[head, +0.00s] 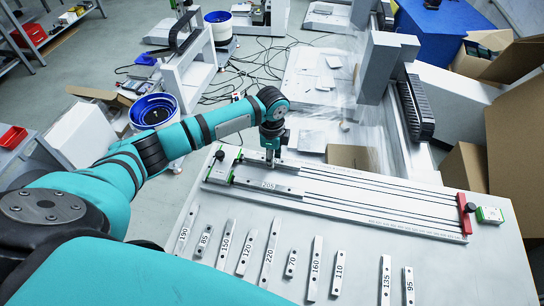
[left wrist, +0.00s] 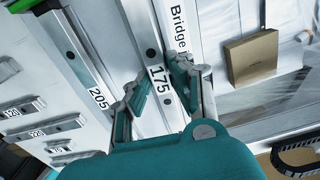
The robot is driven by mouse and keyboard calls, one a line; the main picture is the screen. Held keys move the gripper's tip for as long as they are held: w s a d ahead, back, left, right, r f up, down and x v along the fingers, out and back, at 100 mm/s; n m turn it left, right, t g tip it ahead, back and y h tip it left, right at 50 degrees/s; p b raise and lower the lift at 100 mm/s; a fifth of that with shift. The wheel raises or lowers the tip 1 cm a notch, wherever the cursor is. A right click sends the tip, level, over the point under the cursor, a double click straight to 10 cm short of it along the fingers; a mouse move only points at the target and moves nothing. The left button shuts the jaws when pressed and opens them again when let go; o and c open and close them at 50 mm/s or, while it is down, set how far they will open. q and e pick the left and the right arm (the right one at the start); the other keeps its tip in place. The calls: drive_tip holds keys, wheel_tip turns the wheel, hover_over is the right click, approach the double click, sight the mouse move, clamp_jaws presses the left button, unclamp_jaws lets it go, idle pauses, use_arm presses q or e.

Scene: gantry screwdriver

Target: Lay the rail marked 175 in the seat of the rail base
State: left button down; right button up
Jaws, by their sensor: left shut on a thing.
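The rail marked 175 (left wrist: 158,76) is a pale metal bar with dark holes, seen up close in the left wrist view. My left gripper (left wrist: 156,88) is shut on it, one finger on each side. In the head view the left gripper (head: 271,155) points down over the far left part of the rail base (head: 395,222), a long light plate with slots. The held rail runs along the base, beside a strip lettered "Bridge" (left wrist: 180,25). I cannot tell whether it touches the seat. My right gripper is not in view.
The rail marked 205 (head: 268,185) lies along the near side of the base, and shows in the wrist view (left wrist: 88,70). Several loose marked rails lie on the table in front, including 220 (head: 269,250) and 160 (head: 315,265). A red block (head: 465,213) stands at the right end.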

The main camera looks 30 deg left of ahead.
use_arm(q)
drive_tip(key=shift+f, duration=0.4)
drive_tip(key=c, duration=1.1)
unclamp_jaws()
drive_tip(key=shift+f, duration=0.1)
wheel_tip(320, 180, up, 12)
wheel_tip(320, 180, up, 7)
drive_tip(key=p, duration=0.9)
